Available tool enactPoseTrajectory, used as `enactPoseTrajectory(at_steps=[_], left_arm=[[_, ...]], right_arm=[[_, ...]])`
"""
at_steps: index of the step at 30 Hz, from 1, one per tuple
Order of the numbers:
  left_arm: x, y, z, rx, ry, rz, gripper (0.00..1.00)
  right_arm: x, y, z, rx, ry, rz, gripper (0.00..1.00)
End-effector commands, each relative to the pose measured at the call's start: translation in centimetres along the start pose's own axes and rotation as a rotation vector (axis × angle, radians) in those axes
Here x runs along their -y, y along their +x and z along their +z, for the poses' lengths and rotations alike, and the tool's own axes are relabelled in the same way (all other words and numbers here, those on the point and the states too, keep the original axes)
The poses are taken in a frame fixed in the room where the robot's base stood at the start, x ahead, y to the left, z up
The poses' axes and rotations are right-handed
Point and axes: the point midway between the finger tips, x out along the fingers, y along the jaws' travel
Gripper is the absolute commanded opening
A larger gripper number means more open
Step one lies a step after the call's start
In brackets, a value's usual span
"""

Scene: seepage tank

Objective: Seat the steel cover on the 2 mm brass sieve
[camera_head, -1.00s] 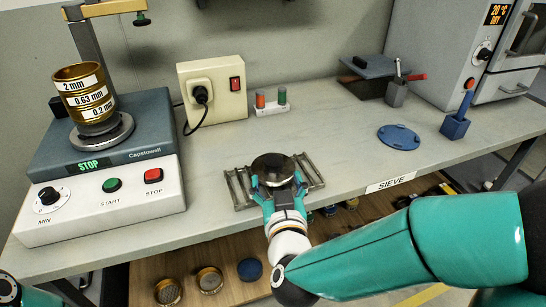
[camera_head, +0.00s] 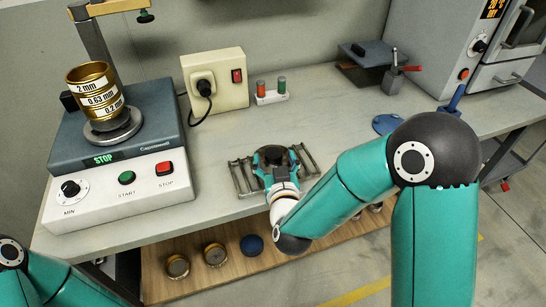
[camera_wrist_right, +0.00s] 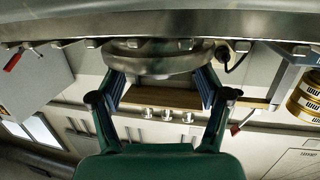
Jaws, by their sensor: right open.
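The brass sieve stack (camera_head: 95,91) stands on the shaker at the left, with the 2 mm sieve (camera_head: 88,76) on top and its mouth uncovered. A dark round piece, seemingly the steel cover (camera_head: 273,153), is at the metal rack on the bench. My right gripper (camera_head: 274,162) is at this piece with its fingers spread. In the right wrist view, my open fingers (camera_wrist_right: 161,88) stand either side of a round steel part (camera_wrist_right: 158,60) below a large steel rim. I cannot tell whether they touch it. My left gripper is out of view.
The shaker (camera_head: 112,150) fills the bench's left end, its post rising behind the sieves. A beige socket box (camera_head: 214,83) and a small stand (camera_head: 271,97) are behind. A blue disc (camera_head: 385,124) lies at the right, partly hidden by my arm. More sieves (camera_head: 214,254) sit below.

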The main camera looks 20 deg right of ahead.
Motion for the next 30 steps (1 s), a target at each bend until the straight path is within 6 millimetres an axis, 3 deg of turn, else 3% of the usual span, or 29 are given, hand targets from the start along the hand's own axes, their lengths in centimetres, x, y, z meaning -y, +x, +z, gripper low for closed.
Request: enactPoseTrajectory(at_steps=[6,14,27,30], left_arm=[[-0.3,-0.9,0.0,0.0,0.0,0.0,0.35],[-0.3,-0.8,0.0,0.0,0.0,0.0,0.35],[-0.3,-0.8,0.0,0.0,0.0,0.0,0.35],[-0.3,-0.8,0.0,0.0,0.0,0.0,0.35]], right_arm=[[-0.1,2.5,-0.1,0.001,0.0,0.0,0.77],[-0.1,2.7,0.0,0.0,0.0,-0.001,0.75],[0.0,2.7,-0.1,-0.002,0.0,-0.003,0.03],[0.0,2.7,-0.1,-0.002,0.0,-0.003,0.03]])
